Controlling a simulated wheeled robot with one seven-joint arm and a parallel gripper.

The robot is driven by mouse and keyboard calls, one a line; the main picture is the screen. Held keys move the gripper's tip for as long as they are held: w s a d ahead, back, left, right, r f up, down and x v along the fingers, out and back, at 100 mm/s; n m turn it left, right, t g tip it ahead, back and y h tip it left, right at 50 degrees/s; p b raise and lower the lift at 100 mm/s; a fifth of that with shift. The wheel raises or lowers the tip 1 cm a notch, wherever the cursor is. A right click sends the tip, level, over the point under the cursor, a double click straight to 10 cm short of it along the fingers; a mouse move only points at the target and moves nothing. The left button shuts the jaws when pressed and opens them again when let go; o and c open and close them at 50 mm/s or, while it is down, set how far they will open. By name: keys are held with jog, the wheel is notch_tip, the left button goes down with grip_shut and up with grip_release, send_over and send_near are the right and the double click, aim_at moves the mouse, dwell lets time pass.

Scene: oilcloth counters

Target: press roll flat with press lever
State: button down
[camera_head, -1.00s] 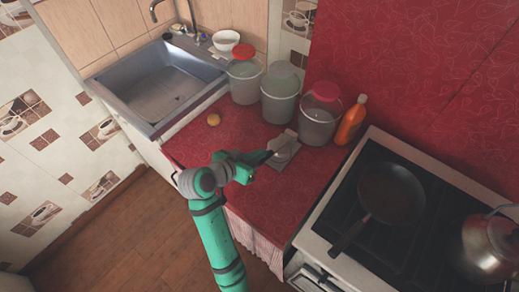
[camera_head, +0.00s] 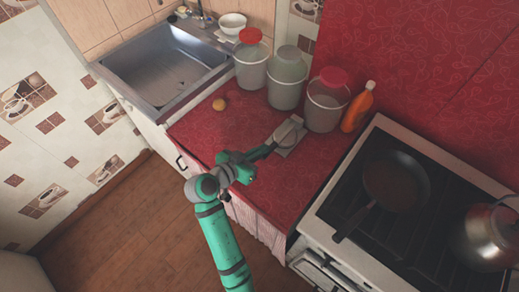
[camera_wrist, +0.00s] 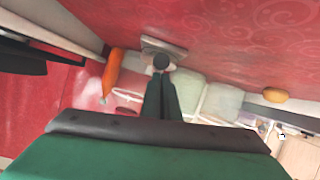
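The press (camera_head: 288,134) is a pale grey plate with a raised grey part, on the red counter in front of the jars. In the wrist view the press (camera_wrist: 163,48) lies just beyond my fingertips. My gripper (camera_head: 268,149) is at its near left side; in the wrist view its dark fingers (camera_wrist: 160,72) are together. A dark round knob-like end shows at their tips; I cannot tell if they touch the lever. A small golden round thing (camera_head: 219,104), perhaps the roll, lies on the counter left of the press, also in the wrist view (camera_wrist: 275,95).
Three lidded jars (camera_head: 285,85) stand behind the press, with an orange bottle (camera_head: 357,108) to their right. The sink (camera_head: 160,70) is at the left. The stove at the right holds a pan (camera_head: 396,182) and a kettle (camera_head: 488,238). The counter front is clear.

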jog(key=shift+s+d+f, duration=0.15)
jog(key=shift+f, duration=0.25)
jog(key=s+a+r, duration=0.6)
jog(key=a+r, duration=0.1)
jog(key=shift+a+r, duration=0.15)
jog(key=shift+r, duration=0.25)
